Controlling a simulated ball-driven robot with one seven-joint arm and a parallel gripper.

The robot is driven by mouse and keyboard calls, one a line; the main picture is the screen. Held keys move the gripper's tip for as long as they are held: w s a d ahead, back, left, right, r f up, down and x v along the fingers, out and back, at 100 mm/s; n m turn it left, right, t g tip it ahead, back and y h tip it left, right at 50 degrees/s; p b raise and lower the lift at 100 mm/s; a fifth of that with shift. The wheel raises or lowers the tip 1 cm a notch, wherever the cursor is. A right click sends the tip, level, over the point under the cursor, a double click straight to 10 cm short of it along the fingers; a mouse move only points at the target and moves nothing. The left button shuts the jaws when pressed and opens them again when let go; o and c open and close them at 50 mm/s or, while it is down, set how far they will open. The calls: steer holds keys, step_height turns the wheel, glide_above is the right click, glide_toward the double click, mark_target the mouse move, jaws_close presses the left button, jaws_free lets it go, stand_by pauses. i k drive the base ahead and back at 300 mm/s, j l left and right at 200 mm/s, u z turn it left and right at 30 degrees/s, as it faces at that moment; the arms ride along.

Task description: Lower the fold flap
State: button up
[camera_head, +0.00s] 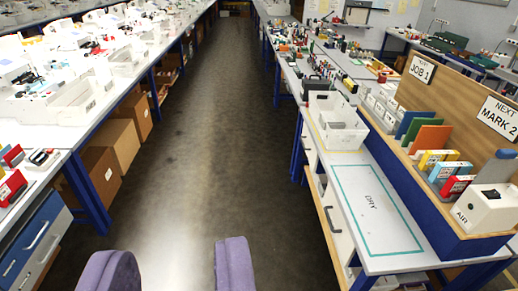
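My gripper (175,255) shows at the bottom edge as two purple fingers. They are wide apart with nothing between them, over the grey floor of the aisle. I cannot make out a fold flap or clearly identify a pen plotter in this view. The gripper is apart from both rows of benches.
The aisle floor (190,150) is clear. Cardboard boxes (112,140) sit under the left bench. The right bench has a white bin (340,127), an outlined "DRY" area (385,225) that is empty, a wooden board (450,98) with signs, coloured cartridges and a white "AIR" box (488,207).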

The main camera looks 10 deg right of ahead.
mark_target(377, 63)
steer(key=i+l+z, duration=0.1)
steer(key=i, duration=3)
steer(key=i+z, duration=0.15)
steer(key=i, duration=2.45)
steer(key=i+z, duration=0.1)
steer(key=i, duration=1)
steer(key=i+j, duration=0.15)
steer(key=i, duration=0.9)
steer(key=i+j, duration=0.1)
steer(key=i, duration=1)
steer(key=i+z, duration=0.35)
steer(key=i+j+z, duration=0.1)
steer(key=i+z, duration=0.25)
steer(key=i, duration=0.25)
steer(key=i+z, duration=0.15)
steer(key=z, duration=0.25)
steer(key=i+l+z, duration=0.1)
steer(key=z, duration=0.3)
steer(key=i+z, duration=0.2)
steer(key=z, duration=0.25)
steer(key=i+j+z, duration=0.15)
steer(key=z, duration=0.25)
steer(key=i+z, duration=0.25)
steer(key=i+j+z, duration=0.1)
steer(key=z, duration=0.45)
